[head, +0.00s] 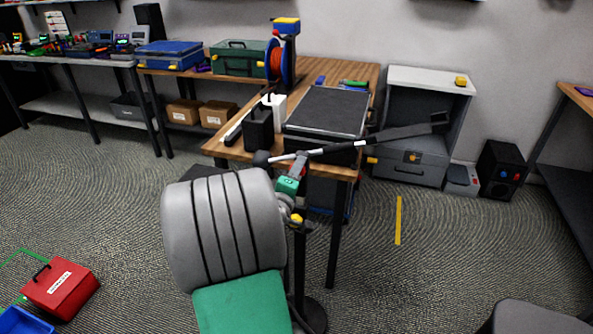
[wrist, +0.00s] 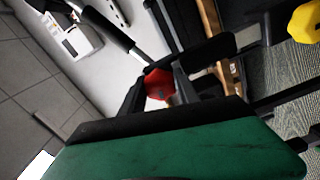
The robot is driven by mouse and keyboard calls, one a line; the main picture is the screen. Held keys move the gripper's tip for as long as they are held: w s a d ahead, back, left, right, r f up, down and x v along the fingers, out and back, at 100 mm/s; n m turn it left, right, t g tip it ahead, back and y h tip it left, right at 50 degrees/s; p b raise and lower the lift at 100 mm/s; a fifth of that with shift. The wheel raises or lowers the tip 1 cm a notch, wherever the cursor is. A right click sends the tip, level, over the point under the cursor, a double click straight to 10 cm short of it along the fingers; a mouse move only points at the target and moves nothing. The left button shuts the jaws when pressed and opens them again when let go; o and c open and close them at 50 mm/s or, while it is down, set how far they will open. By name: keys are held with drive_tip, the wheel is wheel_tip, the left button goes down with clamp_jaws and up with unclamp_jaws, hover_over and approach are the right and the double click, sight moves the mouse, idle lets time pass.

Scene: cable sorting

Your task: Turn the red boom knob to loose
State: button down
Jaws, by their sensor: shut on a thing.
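The red boom knob (wrist: 158,84) sits between the two dark fingers of my gripper (wrist: 159,88) in the wrist view. The gripper is shut on it, and the fingers cover its sides. In the head view the red knob (head: 303,170) is a small patch at the boom joint, mostly hidden by my gripper. The boom (head: 345,147) slants up to the right over the table, with a round dark end at its left. I cannot read any loose or tight mark on the knob.
A yellow knob (head: 297,218) is lower on the stand; a yellow knob also shows in the wrist view (wrist: 305,22). The wooden table (head: 340,172) behind holds a black case (head: 325,110) and a red cable reel (head: 275,64). A red box (head: 60,288) is on the floor.

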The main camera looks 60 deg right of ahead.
drive_tip(key=shift+r, duration=0.15)
drive_tip(key=c, duration=0.9)
unclamp_jaws()
drive_tip(key=shift+d, duration=0.1)
drive_tip(key=shift+c, duration=0.2)
drive_tip(key=shift+o, duration=0.2)
drive_tip(key=shift+f, duration=0.2)
drive_tip(key=shift+f, duration=0.15)
